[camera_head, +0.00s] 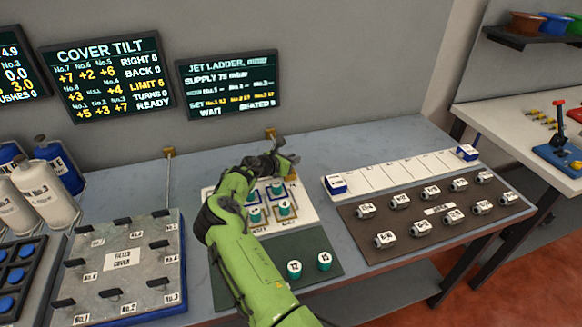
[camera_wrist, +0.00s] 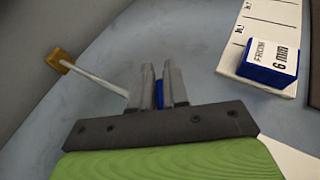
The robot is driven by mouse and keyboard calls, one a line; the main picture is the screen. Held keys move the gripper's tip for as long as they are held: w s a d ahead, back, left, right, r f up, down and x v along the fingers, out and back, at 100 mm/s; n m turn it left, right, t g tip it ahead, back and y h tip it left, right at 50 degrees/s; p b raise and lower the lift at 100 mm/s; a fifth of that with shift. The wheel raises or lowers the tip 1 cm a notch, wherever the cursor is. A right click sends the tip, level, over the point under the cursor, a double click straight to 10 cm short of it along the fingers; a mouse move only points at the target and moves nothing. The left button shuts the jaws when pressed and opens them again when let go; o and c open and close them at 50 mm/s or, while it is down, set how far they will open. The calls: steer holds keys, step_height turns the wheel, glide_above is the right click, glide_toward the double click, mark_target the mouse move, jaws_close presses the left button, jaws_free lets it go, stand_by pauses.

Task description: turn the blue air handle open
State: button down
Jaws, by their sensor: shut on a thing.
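My gripper (camera_head: 283,160) reaches over the back of the white board with the teal-topped parts, near the wall. In the wrist view its two grey fingers (camera_wrist: 159,88) are closed around a small blue piece, the blue air handle (camera_wrist: 159,94). Only a narrow strip of the handle shows between the fingers; the rest is hidden, so its angle cannot be told. In the head view my gripper and arm cover the handle. A brass fitting (camera_wrist: 62,58) with a pale pipe (camera_wrist: 98,80) sits left of the fingers; the fitting also shows on the wall in the head view (camera_head: 270,133).
A white strip (camera_head: 405,172) with blue end blocks and a brown board (camera_head: 437,210) of labelled parts lie to the right. A grey cover plate (camera_head: 122,262) with black levers lies left. A wall screen (camera_head: 228,84) reads "JET LADDER" and "WAIT".

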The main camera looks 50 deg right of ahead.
steer(key=shift+s+f+m+g+b, duration=0.1)
steer(key=shift+s+m+g+b, duration=0.05)
steer(key=shift+m+g+b, duration=1.05)
steer(key=c, duration=1.2)
jaws_free()
steer(key=p+v, duration=0.1)
steer(key=v, duration=1.5)
steer(key=shift+d+p, duration=0.15)
steer(key=shift+p, duration=0.25)
